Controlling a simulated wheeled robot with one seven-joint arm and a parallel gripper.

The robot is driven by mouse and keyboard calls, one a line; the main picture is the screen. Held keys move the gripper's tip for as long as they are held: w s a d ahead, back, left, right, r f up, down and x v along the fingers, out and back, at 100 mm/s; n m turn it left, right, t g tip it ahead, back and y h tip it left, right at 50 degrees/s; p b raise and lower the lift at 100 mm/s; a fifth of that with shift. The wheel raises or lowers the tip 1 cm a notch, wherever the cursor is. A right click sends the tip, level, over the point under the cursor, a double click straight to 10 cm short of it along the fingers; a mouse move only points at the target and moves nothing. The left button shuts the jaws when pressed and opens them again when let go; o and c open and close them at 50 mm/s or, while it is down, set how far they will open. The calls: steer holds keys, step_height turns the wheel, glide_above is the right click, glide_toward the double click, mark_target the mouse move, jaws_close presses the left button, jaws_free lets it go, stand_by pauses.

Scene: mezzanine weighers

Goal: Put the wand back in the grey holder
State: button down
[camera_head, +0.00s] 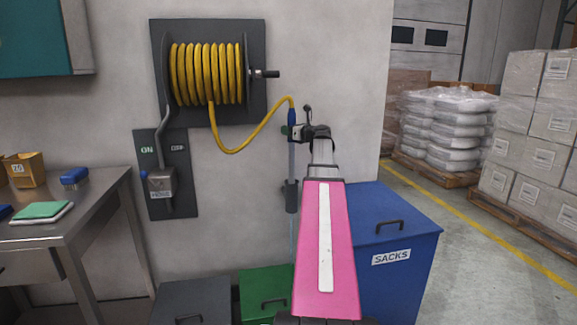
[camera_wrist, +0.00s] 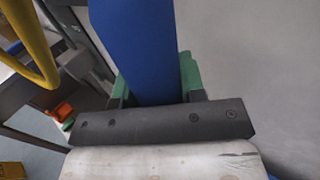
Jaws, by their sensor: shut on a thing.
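The wand (camera_head: 292,119) hangs upright in front of the wall, with a blue handle on top and a pale tube below. The yellow hose joins its top. My gripper (camera_head: 291,131) is shut around the blue handle. In the wrist view, the blue handle (camera_wrist: 135,50) stands between my green finger pads. A dark grey sleeve-like piece (camera_head: 291,197) surrounds the lower tube, partly hidden by my pink arm. It may be the grey holder; I cannot tell whether it is fixed to the wall or how the tube sits in it.
A yellow hose reel (camera_head: 210,72) is on the wall, above a lever panel (camera_head: 160,185). A steel table (camera_head: 90,215) stands at left. Blue sacks (camera_head: 400,225), green (camera_head: 262,285) and grey bins (camera_head: 190,295) stand below. Wrapped pallets (camera_head: 530,130) are at right, beyond a clear aisle.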

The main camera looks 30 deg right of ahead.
mark_target(292, 148)
step_height(292, 148, down, 12)
stand_by(0.6)
steer(key=shift+f, duration=0.1)
steer(key=c, duration=0.7)
jaws_free()
